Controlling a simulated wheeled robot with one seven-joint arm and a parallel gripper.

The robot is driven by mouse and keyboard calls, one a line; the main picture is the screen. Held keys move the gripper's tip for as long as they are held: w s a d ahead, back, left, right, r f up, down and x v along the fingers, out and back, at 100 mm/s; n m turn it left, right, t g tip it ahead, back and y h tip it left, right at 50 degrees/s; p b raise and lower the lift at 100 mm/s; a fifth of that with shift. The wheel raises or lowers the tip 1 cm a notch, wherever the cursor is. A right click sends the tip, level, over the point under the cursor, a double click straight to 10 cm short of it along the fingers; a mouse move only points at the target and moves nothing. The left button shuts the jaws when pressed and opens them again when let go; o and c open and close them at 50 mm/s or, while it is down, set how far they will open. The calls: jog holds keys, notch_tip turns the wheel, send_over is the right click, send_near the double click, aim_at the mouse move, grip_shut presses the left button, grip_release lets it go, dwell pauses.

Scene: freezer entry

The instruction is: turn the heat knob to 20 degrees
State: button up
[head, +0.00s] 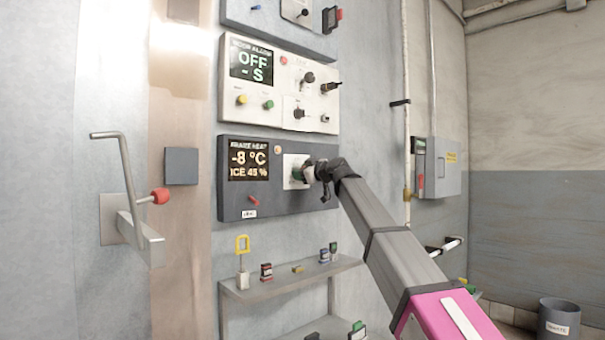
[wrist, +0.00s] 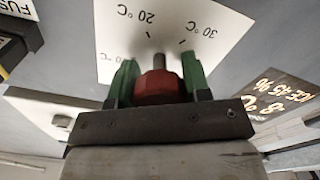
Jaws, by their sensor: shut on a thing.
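The heat knob (wrist: 158,88) is red with a grey pointer and sits on a white dial plate (wrist: 108,32) in the wrist view. The plate bears marks of 20 °C and 30 °C, upside down here; another label at the left is partly hidden. The pointer lies between the 20 and 30 marks. My gripper (wrist: 160,85) has green fingers on both sides of the knob and is shut on it. In the head view my gripper (head: 308,173) covers the knob at the frame heat panel (head: 232,205). Its display (head: 249,160) reads -8 °C and ICE 45 %.
The door alarm panel (head: 262,110) with knobs and buttons is just above. A shelf (head: 290,283) with small items stands below. A crank handle (head: 130,190) with a red grip sticks out at left. A grey bin (head: 559,318) stands at far right.

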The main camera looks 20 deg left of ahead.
jog(key=m, duration=1.2)
jog(key=shift+m, duration=0.4)
jog(key=m, duration=0.6)
jog(key=shift+f, duration=0.1)
jog(key=m, duration=0.5)
jog(key=shift+m, duration=0.4)
jog(key=shift+d, duration=0.1)
jog(key=o, duration=0.9)
jog(key=shift+o, duration=0.2)
jog(key=v, duration=1)
jog(key=shift+d, duration=0.4)
